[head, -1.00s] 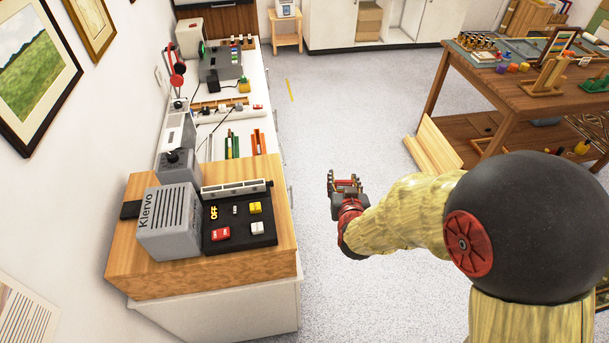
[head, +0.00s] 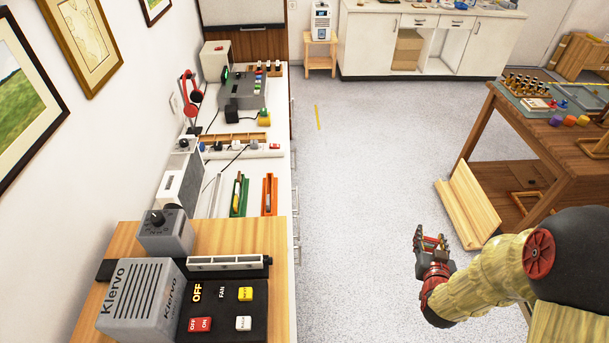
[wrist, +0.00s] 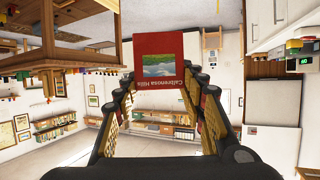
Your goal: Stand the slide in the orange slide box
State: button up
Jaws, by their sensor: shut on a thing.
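My gripper (head: 432,240) is held out over the open floor, right of the long counter. In the wrist view, my gripper (wrist: 162,82) is shut on the slide (wrist: 158,66), a red square mount with a small landscape picture and a printed name. The slide's near edge is between the fingertips. The orange slide box (head: 270,194) is a narrow long tray on the counter, well to the left of my gripper, with something grey inside. A similar green box (head: 239,195) lies just left of it.
The near wooden counter top (head: 280,290) carries a grey Klervo unit (head: 140,300) and a black switch panel (head: 222,315). A wooden workbench (head: 530,130) stands at right, with a leaning board (head: 468,208) beside it. The floor (head: 360,180) between is clear.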

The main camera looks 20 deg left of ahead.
aim_at(269, 188)
jog(key=i+l, duration=0.1)
jog(key=i, duration=0.85)
jog(key=i+u, duration=0.1)
jog(key=i, duration=0.8)
jog(key=i+l+u, duration=0.1)
jog(key=i+u, duration=0.35)
jog(key=i+l+u, duration=0.2)
jog(key=u, duration=0.25)
jog(key=i+l+u, duration=0.3)
jog(key=u, duration=0.15)
jog(key=i+l+u, duration=0.2)
jog(key=l+u, duration=0.25)
jog(key=i+l+u, duration=0.15)
jog(key=l+u, duration=1.2)
jog(key=l, duration=0.15)
